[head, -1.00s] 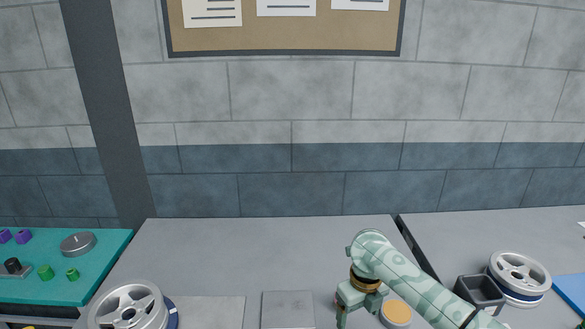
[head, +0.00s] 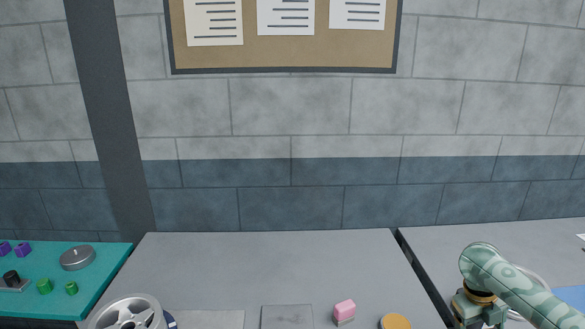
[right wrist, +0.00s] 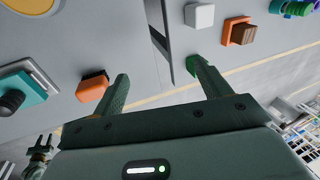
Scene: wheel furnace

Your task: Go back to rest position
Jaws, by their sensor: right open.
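My right gripper (head: 478,318) is low at the right of the head view, partly cut off by the bottom edge, over the seam side of the right-hand table. In the right wrist view my right gripper (right wrist: 158,70) has its two green fingers wide apart with nothing between them. A small two-pronged shape (right wrist: 40,146) at the lower left of that view looks like my left gripper, too small to tell its opening. The head view does not show my left arm.
The grey table (head: 260,270) holds a silver wheel (head: 128,314), a pink block (head: 344,309) and an orange-topped round item (head: 395,321). A teal board (head: 95,262) with knobs and small blocks is at left. A dark gap (head: 422,268) separates the tables.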

